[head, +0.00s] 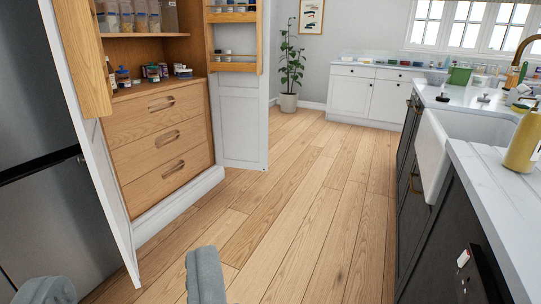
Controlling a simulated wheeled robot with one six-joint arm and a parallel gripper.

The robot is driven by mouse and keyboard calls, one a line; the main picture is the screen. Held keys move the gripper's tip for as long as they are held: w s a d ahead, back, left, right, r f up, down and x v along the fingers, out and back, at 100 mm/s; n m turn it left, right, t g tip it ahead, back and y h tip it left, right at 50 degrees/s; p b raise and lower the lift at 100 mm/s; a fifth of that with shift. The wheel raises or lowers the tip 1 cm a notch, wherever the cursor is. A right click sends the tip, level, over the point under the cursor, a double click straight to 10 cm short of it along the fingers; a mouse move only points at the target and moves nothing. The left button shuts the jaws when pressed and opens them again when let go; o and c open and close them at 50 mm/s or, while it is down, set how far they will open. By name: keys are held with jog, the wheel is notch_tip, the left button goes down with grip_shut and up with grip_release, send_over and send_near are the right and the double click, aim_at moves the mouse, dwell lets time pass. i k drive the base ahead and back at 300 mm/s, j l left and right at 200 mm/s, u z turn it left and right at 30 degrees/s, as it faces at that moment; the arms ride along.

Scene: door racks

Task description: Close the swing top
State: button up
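A tall wooden pantry cabinet (163,90) stands open at the left. Its left door (88,150) is swung out towards me and shows nearly edge-on, with a wooden rack (82,55) on its inner side. Its right door (241,120) is swung wide open and carries wooden racks (234,67) with small jars. Which part is the swing top I cannot tell. My gripper (125,275) shows at the bottom left as two grey fingers set wide apart. It is open and empty, over the floor, apart from the doors.
A steel fridge (50,215) stands at the far left, beside the left door. A dark island (415,210) with a white sink (430,155) and a yellow bottle (523,142) runs along the right. A potted plant (289,75) stands at the back. The wooden floor (300,200) between is clear.

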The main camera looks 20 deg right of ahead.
aim_at(523, 90)
jog(key=i+z, duration=0.2)
jog(key=z, duration=0.25)
jog(key=i+j+z, duration=0.15)
jog(key=z, duration=0.35)
jog(key=i+j+z, duration=0.2)
jog(key=z, duration=0.25)
jog(key=i+j+z, duration=0.1)
jog(key=j+z, duration=0.15)
jog(key=z, duration=0.2)
jog(key=i+j+z, duration=0.3)
jog(key=j+z, duration=0.3)
jog(key=i+j+z, duration=0.5)
jog(key=k+l, duration=0.05)
jog(key=l, duration=0.05)
